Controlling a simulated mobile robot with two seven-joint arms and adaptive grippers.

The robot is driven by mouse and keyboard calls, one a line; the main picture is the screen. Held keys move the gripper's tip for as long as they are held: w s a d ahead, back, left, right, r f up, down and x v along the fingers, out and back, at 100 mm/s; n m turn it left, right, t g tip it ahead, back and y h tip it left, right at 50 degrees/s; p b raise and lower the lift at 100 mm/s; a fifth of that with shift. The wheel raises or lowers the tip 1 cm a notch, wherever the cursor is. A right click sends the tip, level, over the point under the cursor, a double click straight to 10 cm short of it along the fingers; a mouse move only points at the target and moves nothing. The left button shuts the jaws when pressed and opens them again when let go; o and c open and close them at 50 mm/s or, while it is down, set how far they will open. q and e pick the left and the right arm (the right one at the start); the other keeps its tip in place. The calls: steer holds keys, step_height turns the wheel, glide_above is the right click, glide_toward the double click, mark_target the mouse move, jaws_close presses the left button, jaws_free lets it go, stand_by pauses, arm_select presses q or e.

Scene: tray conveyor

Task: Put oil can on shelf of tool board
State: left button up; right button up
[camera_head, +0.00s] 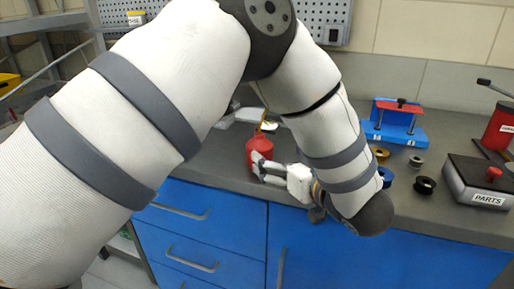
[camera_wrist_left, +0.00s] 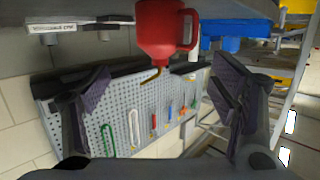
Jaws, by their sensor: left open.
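The oil can (camera_head: 261,150) is red with a thin yellow spout and stands upright near the front edge of the grey counter. In the left wrist view, where the scene is upside down, the red can (camera_wrist_left: 160,35) with its handle shows at the top. My left gripper (camera_head: 264,171) is beside the can at its front right; its fingers (camera_wrist_left: 160,88) are spread and empty. I cannot tell whether a finger touches the can. The perforated tool board (camera_head: 312,14) is at the back, partly hidden by my arm; tools hang on it (camera_wrist_left: 97,128). I cannot make out its shelf clearly.
A blue stand with a red bar (camera_head: 392,124), several small rings (camera_head: 425,185), a PARTS box (camera_head: 480,182) and a red container (camera_head: 499,130) are on the right of the counter. Blue drawers (camera_head: 185,225) are below. A metal rack (camera_head: 45,22) stands at the left.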

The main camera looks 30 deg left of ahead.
mark_target(265, 149)
arm_select(q)
steer(key=x, duration=0.9)
steer(key=shift+f, duration=0.25)
steer(key=shift+a, duration=0.1)
steer(key=shift+r, duration=0.1)
steer(key=shift+c, duration=0.3)
